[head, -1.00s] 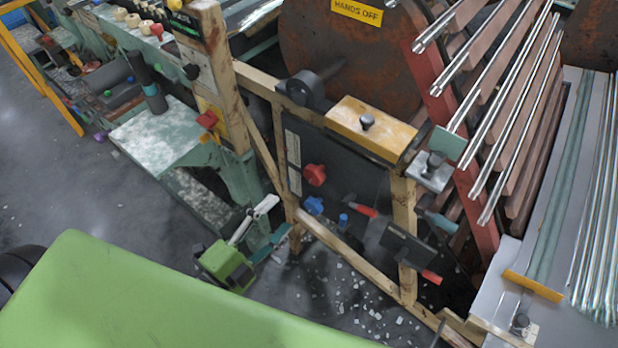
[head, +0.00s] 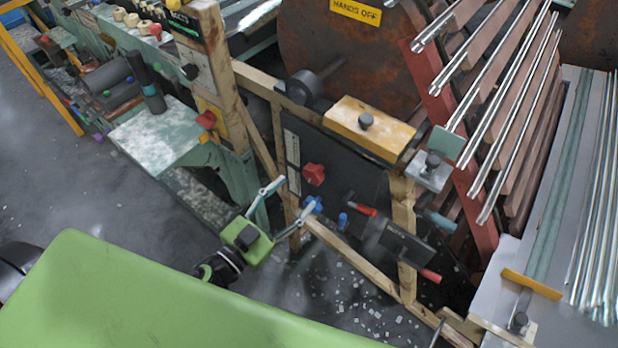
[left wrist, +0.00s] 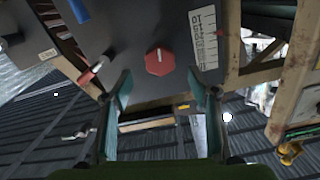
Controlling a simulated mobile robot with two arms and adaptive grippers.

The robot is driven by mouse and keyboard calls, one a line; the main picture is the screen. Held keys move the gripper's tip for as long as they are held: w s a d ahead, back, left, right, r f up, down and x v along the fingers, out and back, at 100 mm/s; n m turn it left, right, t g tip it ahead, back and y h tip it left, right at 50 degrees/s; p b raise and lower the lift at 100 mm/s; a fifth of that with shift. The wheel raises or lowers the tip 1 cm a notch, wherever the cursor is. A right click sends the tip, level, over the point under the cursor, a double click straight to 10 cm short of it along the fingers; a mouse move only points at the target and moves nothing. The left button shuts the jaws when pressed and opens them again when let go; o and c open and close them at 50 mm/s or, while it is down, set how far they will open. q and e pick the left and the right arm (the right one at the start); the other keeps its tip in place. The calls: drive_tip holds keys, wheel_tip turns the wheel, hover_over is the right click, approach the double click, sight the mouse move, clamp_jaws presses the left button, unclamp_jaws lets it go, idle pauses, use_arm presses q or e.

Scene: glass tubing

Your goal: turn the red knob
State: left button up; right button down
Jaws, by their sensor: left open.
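The red knob (head: 314,174) sits on the dark panel (head: 350,180) inside a worn wooden-coloured frame. In the left wrist view the red knob (left wrist: 160,62) has a white mark at its top and lies a little above the gap between the fingertips. My left gripper (head: 296,194) is open and empty, with a green body and two pale fingers pointing toward the panel. It is below and left of the knob in the head view, apart from it. In the left wrist view both fingers (left wrist: 160,84) are spread wide. My right gripper is not in view.
Red-handled levers (head: 362,209) stick out farther right on the panel. A frame post (head: 280,150) stands left of the knob. A second red knob (head: 206,119) is on the machine at left. A white scale plate (left wrist: 204,38) is beside the knob.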

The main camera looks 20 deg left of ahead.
sight(311, 177)
use_arm(q)
drive_tip(key=x, duration=0.6)
drive_tip(key=shift+w+d, duration=0.1)
drive_tip(key=shift+w, duration=0.3)
drive_tip(key=c, duration=1.1)
